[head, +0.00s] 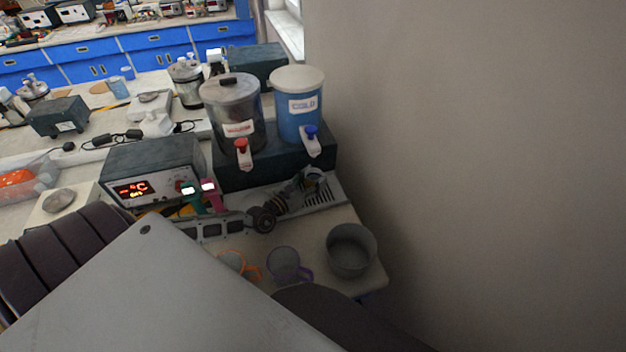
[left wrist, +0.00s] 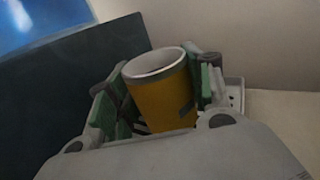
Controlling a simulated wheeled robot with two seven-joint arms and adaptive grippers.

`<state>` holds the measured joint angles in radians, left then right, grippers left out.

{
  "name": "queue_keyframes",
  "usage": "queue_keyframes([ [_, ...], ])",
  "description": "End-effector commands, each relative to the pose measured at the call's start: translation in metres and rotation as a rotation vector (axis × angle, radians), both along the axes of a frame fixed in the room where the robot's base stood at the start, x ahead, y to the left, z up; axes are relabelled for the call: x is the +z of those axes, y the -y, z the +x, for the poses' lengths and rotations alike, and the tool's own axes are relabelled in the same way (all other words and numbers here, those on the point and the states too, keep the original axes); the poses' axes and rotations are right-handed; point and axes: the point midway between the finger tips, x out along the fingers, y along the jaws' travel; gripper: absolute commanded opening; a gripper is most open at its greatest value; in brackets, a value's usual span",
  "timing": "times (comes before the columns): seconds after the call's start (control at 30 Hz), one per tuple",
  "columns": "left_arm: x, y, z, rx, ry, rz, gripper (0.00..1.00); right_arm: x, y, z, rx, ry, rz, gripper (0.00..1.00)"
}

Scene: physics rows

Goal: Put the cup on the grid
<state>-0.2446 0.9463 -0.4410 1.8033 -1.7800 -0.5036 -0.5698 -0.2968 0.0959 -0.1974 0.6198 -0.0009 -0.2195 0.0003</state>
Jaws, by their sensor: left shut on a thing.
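A yellow-orange cup with a pale rim and inside (left wrist: 162,92) stands slightly tilted between the green-padded fingers of my left gripper (left wrist: 158,100), which is shut on it. In the head view my left gripper (head: 298,186) is at the slotted grid (head: 322,196), under the taps, with the cup (head: 315,179) at its tip. The cup is small and partly covered there. I cannot tell whether its base touches the grid. A pale edge with holes, perhaps the grid's tray, shows right of the gripper in the wrist view. My right gripper is not in view.
A steel urn (head: 232,108) and a blue cold-water urn (head: 297,105) stand on a dark box behind the grid. An orange-handled cup (head: 232,262), a purple-handled cup (head: 284,264) and a grey pot (head: 351,250) stand in front. A wall (head: 470,150) closes the right side.

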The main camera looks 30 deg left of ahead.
Motion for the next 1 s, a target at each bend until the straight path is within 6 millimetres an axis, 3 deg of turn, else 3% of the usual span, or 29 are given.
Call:
queue_keyframes([
  [0.6,-0.005,0.0,0.0,0.0,0.002,0.0,0.24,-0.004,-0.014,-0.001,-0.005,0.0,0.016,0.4],
  [0.63,-0.005,0.0,0.0,0.0,0.002,0.0,0.53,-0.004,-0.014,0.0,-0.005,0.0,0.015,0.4],
  [0.7,-0.005,0.0,0.0,0.0,0.002,0.0,0.62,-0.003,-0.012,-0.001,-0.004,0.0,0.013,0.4],
  [0.8,-0.005,0.0,0.0,0.0,0.002,0.0,0.72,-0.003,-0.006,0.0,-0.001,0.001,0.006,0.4],
  [1.0,-0.004,0.0,0.0,0.0,0.002,0.0,0.72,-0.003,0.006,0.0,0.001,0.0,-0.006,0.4],
])
